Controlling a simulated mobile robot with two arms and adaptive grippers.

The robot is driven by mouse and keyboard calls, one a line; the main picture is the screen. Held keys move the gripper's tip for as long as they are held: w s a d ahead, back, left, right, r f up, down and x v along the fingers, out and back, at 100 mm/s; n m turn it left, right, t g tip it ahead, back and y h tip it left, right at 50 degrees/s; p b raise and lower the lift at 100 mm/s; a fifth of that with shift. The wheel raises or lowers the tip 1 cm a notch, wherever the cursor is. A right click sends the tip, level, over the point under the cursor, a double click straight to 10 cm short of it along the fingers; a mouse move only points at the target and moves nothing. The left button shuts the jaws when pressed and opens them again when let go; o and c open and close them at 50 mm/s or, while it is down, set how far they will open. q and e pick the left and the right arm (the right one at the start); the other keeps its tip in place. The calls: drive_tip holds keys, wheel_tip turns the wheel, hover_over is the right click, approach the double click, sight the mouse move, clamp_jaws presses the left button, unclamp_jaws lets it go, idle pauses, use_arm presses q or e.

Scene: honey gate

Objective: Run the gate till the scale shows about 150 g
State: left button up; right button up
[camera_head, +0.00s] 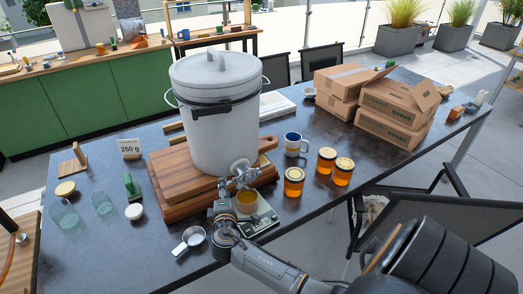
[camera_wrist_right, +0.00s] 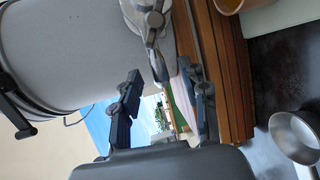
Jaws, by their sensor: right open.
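A white lidded honey tank (camera_head: 218,125) stands on stacked wooden boards. Its metal gate (camera_head: 243,172) is low on the front and also shows in the right wrist view (camera_wrist_right: 152,22). A jar with amber content (camera_head: 247,201) is below the gate, on a scale (camera_head: 262,222); the scale's reading is too small to read. My right gripper (camera_head: 226,208) is just in front of and left of the jar. In the right wrist view its fingers (camera_wrist_right: 160,108) are apart, with nothing held between them, close below the gate. No honey stream can be made out. My left gripper is not in view.
A metal cup with a handle (camera_head: 193,238) lies left of my right gripper. Two lidded honey jars (camera_head: 326,162), a third (camera_head: 294,181) and a mug (camera_head: 293,145) stand right of the tank. Cardboard boxes (camera_head: 395,112) are farther right. A "250 g" card (camera_head: 129,148) stands left.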

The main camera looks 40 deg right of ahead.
drive_tip(key=p+v, duration=0.1)
drive_tip(key=v, duration=0.2)
drive_tip(key=shift+s+a+r, duration=0.1)
drive_tip(key=shift+s+a, duration=0.2)
idle(0.5)
